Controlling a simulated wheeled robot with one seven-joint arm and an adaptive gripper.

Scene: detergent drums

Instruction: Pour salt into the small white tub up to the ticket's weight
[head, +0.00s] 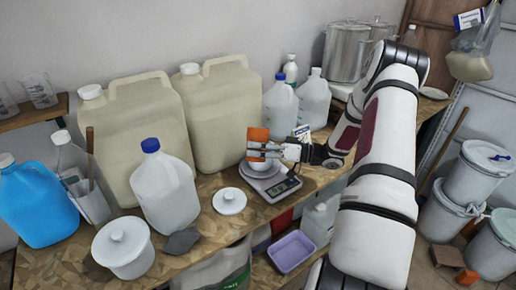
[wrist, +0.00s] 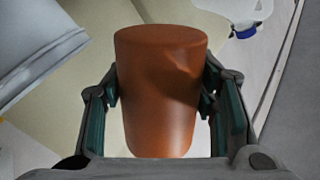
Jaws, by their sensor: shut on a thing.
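My gripper (head: 262,152) is shut on an orange-brown tapered container (head: 257,135), held over the scale. In the wrist view the container (wrist: 160,90) fills the middle between the two fingers. Its contents do not show, and I see no salt falling. A small white tub (head: 263,167) sits on the grey scale (head: 262,184), directly below the container and partly hidden by it and the gripper. The scale's display (head: 285,187) is too small to read. A white card with print (head: 302,131) stands behind my gripper; I cannot tell if it is the ticket.
A round white lid (head: 229,201) lies left of the scale. A blue-capped jug (head: 165,190), a lidded white pot (head: 122,248) and large beige drums (head: 220,115) crowd the bench. More bottles (head: 313,100) stand behind. A purple tray (head: 291,251) sits below the bench.

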